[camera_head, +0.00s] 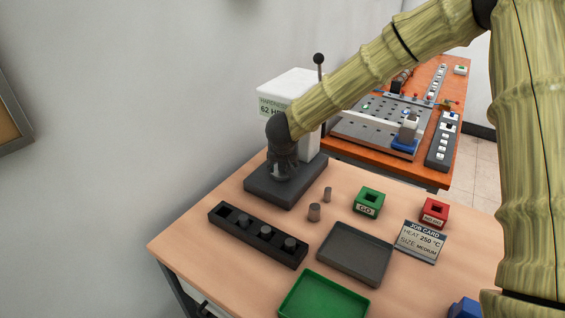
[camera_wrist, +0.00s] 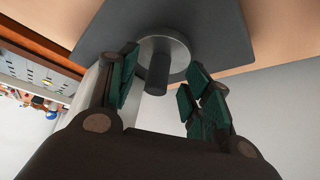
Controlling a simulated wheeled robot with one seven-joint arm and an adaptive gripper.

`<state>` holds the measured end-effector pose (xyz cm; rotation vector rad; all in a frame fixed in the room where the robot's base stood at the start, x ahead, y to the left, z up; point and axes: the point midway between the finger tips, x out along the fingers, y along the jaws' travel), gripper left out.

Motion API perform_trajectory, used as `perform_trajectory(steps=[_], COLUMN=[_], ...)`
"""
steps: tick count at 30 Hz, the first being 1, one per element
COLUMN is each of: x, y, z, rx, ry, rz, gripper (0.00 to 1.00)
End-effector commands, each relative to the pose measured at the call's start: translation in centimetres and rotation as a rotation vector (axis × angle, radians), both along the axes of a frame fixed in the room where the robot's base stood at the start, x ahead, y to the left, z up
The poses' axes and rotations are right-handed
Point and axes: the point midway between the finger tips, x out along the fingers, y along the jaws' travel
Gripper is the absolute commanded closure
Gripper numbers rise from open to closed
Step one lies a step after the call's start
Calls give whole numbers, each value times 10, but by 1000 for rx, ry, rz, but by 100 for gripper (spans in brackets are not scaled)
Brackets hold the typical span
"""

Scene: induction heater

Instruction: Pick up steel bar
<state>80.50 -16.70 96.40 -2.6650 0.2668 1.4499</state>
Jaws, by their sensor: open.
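The steel bar (camera_wrist: 158,74) is a dark grey cylinder on a round metal anvil (camera_wrist: 175,45) of the hardness tester, seen in the wrist view. My gripper (camera_wrist: 162,68) is open, with one finger on each side of the bar and visible gaps between. In the head view my gripper (camera_head: 281,167) points down over the tester's dark base (camera_head: 292,192) and hides most of what is between its fingers.
The white tester body (camera_head: 290,85) with a lever (camera_head: 319,60) stands right behind my gripper. A black rack (camera_head: 225,214) with several cylinders, a grey tray (camera_head: 355,254), a green tray (camera_head: 324,297), GO (camera_head: 369,200) and red NO-GO (camera_head: 435,212) blocks and a job card (camera_head: 420,241) are on the table.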

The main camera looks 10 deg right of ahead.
Motion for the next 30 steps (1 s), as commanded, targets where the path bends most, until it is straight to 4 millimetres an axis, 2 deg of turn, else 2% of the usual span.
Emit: perform_trajectory(steps=[3, 9, 17, 25, 30], x=[18, 22, 22, 22, 23], y=[-4, -5, -5, -5, -5], z=[0, -9, -11, -10, -10], rx=[1, 1, 0, 0, 0], ry=[1, 1, 0, 0, -1], rz=[-2, -1, 0, 0, 0], gripper=[51, 51, 51, 98, 100])
